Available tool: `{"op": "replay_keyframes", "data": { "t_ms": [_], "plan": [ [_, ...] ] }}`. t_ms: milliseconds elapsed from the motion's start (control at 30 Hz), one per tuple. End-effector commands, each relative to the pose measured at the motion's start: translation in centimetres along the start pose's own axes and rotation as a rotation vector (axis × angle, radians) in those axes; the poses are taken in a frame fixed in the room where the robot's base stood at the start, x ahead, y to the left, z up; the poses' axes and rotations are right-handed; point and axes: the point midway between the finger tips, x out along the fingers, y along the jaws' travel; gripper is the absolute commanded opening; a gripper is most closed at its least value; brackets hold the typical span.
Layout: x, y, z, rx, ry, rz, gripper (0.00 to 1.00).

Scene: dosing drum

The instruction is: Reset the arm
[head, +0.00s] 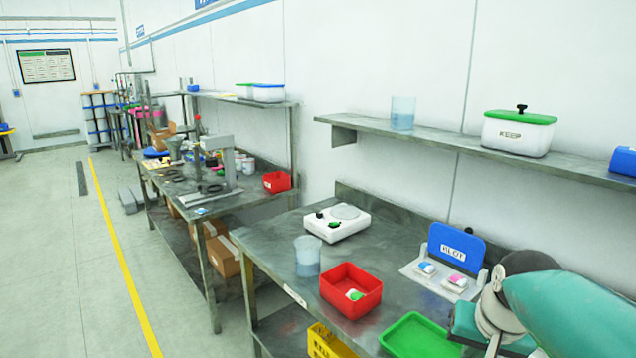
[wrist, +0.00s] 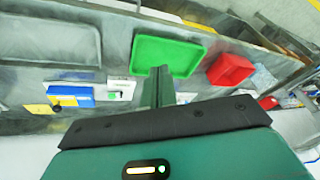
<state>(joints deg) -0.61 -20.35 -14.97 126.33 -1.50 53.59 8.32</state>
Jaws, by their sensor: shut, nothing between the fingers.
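My gripper (wrist: 160,84) shows in the wrist view with its fingers together and nothing between them. It points toward the bench, over or in front of the near edge of the green tray (wrist: 189,55); the height gap cannot be told. In the head view my arm comes in from the lower right, and its gripper end is not clearly visible there. The green tray also shows in the head view (head: 420,338), partly cut off by the bottom edge.
On the metal bench stand a red bin (head: 350,290) with a green-and-white item inside, a clear beaker (head: 307,257), a white scale-like device (head: 336,222) and a blue-lidded case (head: 456,247) holding small items. A shelf (head: 470,150) runs above, bearing a KEEP box (head: 518,133).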

Motion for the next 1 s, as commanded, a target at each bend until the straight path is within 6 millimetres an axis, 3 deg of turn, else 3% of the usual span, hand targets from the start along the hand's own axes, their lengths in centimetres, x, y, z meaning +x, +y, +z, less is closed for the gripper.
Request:
{"op": "replay_keyframes", "data": {
  "t_ms": [300, 500, 1000],
  "plan": [
    [-2.4, -4.6, 8.1, -0.254, 0.089, -0.050, 0.00],
    [-2.5, -5.7, 11.4, -0.358, 0.129, -0.046, 0.00],
    [-2.5, -5.9, 12.1, -0.380, 0.135, -0.043, 0.00]
  ]
}}
